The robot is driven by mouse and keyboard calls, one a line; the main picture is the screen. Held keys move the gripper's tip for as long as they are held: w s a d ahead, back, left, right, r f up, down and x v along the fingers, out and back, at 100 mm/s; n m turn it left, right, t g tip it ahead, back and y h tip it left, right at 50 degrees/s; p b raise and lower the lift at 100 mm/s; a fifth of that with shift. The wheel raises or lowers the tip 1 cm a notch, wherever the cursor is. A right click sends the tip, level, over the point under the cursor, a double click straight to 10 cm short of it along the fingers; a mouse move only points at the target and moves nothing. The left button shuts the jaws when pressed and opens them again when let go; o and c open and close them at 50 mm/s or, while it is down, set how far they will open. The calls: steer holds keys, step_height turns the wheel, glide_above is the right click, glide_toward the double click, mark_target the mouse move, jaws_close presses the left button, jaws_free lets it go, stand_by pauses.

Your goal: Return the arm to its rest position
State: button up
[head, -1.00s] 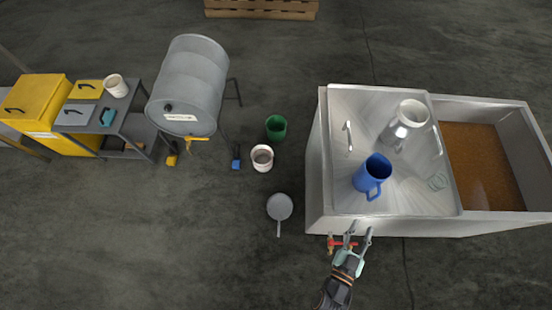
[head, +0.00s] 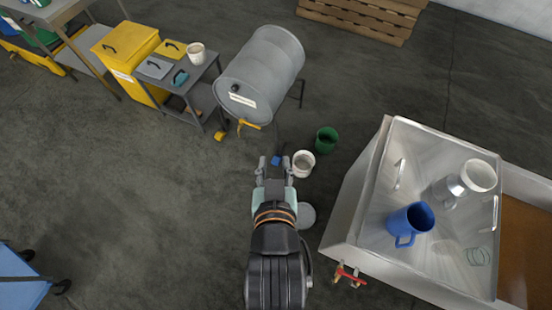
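My gripper (head: 276,162) is open in the head view, its two fingers apart with nothing between them that I can see held. It points up the picture over the grey floor, left of the white bucket (head: 303,164). A small blue object (head: 277,161) on the floor shows beyond the fingers. My arm partly covers a round grey pan (head: 307,215). The steel tank (head: 350,200) stands to the right, apart from my gripper.
On the tank lid (head: 440,180) stand a blue jug (head: 410,222) and a metal can (head: 465,182). A red-handled valve (head: 350,275) sticks out of the tank front. A grey drum (head: 262,75) and green bucket (head: 326,140) stand beyond.

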step_height(320, 180, up, 36)
steer(key=p, duration=3.5)
steer(key=shift+d+f+p, duration=0.15)
steer(key=shift+f+p, duration=0.05)
steer(key=shift+p, duration=0.15)
